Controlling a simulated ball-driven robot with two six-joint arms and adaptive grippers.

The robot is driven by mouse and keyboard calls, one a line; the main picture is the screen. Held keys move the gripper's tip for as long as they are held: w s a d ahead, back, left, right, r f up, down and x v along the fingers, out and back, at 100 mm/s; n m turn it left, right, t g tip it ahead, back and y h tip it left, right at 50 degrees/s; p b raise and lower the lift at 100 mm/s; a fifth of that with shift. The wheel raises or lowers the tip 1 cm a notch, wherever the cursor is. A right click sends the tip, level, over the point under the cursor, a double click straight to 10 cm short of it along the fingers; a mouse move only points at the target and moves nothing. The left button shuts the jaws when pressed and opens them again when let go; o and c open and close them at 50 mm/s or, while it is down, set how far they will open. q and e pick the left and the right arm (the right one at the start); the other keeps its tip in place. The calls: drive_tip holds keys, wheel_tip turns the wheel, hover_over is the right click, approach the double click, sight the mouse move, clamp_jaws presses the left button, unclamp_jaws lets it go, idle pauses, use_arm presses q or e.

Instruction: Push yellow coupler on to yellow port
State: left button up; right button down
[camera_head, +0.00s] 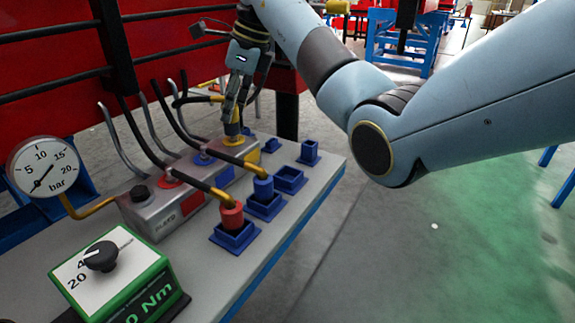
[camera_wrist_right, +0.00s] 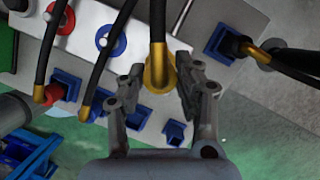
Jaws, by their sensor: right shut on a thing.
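The yellow coupler (camera_head: 234,129) is upright at the yellow port (camera_head: 234,141) on the grey manifold block. In the right wrist view the coupler (camera_wrist_right: 157,66) stands between my fingers, over the yellow ring of the port (camera_wrist_right: 171,76). My right gripper (camera_head: 236,112) points down and is shut on the coupler; its fingers also show in the wrist view (camera_wrist_right: 158,84). The coupler's lower end is at the port, but how deeply it is seated I cannot tell. My left gripper is not in view.
A red coupler (camera_head: 231,215) and a blue coupler (camera_head: 263,187) stand in blue holders. An empty blue holder (camera_head: 289,178) is beside them. Black hoses (camera_head: 143,135) arch behind the block. A pressure gauge (camera_head: 43,167) and a green torque box (camera_head: 112,275) are at left.

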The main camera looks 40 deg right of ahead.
drive_tip(key=shift+f, duration=0.5)
drive_tip(key=c, duration=0.9)
unclamp_jaws()
drive_tip(key=shift+o, duration=0.2)
drive_tip(key=shift+r, duration=0.1)
drive_tip(key=p+v, duration=0.4)
drive_tip(key=v, duration=0.1)
